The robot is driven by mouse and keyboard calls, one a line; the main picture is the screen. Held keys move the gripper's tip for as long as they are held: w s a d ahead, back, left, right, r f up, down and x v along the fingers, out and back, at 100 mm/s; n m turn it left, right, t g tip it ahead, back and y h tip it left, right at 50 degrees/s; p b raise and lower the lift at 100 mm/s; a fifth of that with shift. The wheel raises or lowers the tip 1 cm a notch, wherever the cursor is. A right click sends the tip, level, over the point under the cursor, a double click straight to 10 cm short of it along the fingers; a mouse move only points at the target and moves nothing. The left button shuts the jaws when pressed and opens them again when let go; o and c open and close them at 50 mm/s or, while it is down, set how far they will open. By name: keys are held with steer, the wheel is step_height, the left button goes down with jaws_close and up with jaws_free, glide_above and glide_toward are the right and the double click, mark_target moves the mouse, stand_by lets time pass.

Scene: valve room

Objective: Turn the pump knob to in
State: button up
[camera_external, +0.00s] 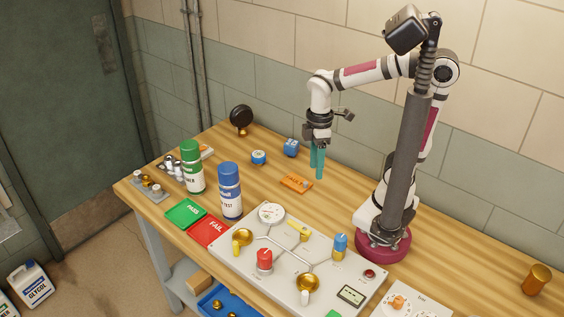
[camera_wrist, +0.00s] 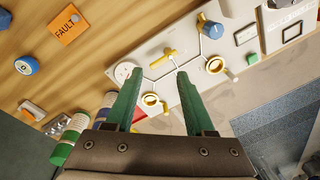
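A light grey valve panel (camera_external: 225,258) lies on the bench, with a blue knob (camera_external: 340,246) on a yellow base and a red knob (camera_external: 265,260). Labels are too small to read, so I cannot tell which knob is the pump knob. In the wrist view the blue knob (camera_wrist: 210,27) is at the upper right of the panel (camera_wrist: 188,100). My gripper (camera_external: 317,176) hangs above the bench behind the panel, apart from both knobs. In the wrist view its green fingers (camera_wrist: 160,78) are spread with nothing between them.
The panel also carries a round gauge (camera_external: 271,213), brass rings (camera_external: 308,284) and a small display (camera_external: 351,295). A blue can (camera_external: 230,190) and a green can (camera_external: 192,168) stand left. An orange FAULT tag (camera_external: 296,183) lies below my gripper. Bench right of my base is mostly clear.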

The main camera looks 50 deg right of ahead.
steer(key=shift+o, duration=1.2)
steer(key=w+a+n, duration=0.2)
steer(key=a+n, duration=0.4)
steer(key=n, duration=0.2)
steer(key=shift+a+n, duration=0.2)
steer(key=shift+n, duration=0.2)
steer(key=shift+o, duration=0.7)
steer(key=a+n, duration=0.1)
steer(key=n, duration=0.1)
steer(key=a+n, duration=0.4)
steer(key=shift+w+a+f+n+h, duration=0.15)
steer(key=shift+w+f+n+h, duration=0.15)
steer(key=shift+h, duration=0.1)
steer(key=n, duration=1.1)
glide_above(264, 253)
steer(key=f, duration=0.2)
steer(key=shift+n+t, duration=0.3)
steer(key=shift+n, duration=0.1)
step_height(264, 253, down, 14)
steer(key=shift+f, duration=0.75)
steer(key=shift+c, duration=0.2)
jaws_close()
